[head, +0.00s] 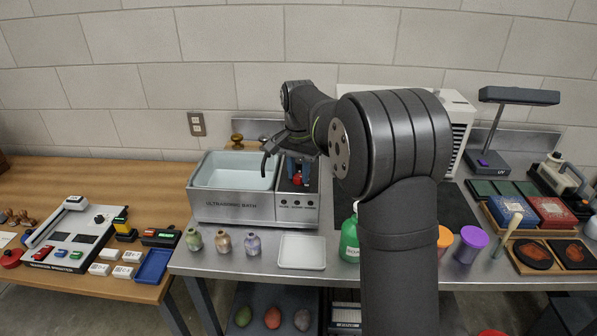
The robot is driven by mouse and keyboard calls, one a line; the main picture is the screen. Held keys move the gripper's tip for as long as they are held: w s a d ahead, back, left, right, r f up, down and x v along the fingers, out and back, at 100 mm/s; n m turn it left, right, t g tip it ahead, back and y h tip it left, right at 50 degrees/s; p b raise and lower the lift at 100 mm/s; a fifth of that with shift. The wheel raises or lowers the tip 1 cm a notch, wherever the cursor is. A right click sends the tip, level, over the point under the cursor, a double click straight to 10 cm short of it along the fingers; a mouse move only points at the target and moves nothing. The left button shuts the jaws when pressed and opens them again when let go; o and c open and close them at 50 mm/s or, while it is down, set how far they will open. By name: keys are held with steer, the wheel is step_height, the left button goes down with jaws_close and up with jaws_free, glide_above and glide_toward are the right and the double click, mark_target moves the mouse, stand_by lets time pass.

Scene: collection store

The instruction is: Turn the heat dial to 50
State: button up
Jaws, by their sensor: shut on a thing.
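The ultrasonic bath (235,209) is a steel box with a pale open tank (233,172) at the left of the metal bench. Its dark control panel is on the right side of its top. A red knob (297,180) shows on that panel. My gripper (298,174) reaches down over the panel, with its fingers closed around the red knob. My wrist and fingers hide part of the knob and panel. Any scale, pointer or number at the knob is too small to read, so I cannot tell its setting.
Small bottles (223,241) and a white tray (302,252) stand in front of the bath. A green bottle (350,240) stands partly behind my arm. A brass item (237,140) is behind the tank. A UV lamp (487,160) and trays are at the right.

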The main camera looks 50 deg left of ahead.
mark_target(299, 176)
steer(key=shift+m, duration=0.6)
steer(key=o, duration=1)
step_height(299, 176, up, 17)
steer(key=shift+r, duration=0.2)
stand_by(0.4)
step_height(299, 176, down, 17)
steer(key=shift+f, duration=0.2)
stand_by(0.4)
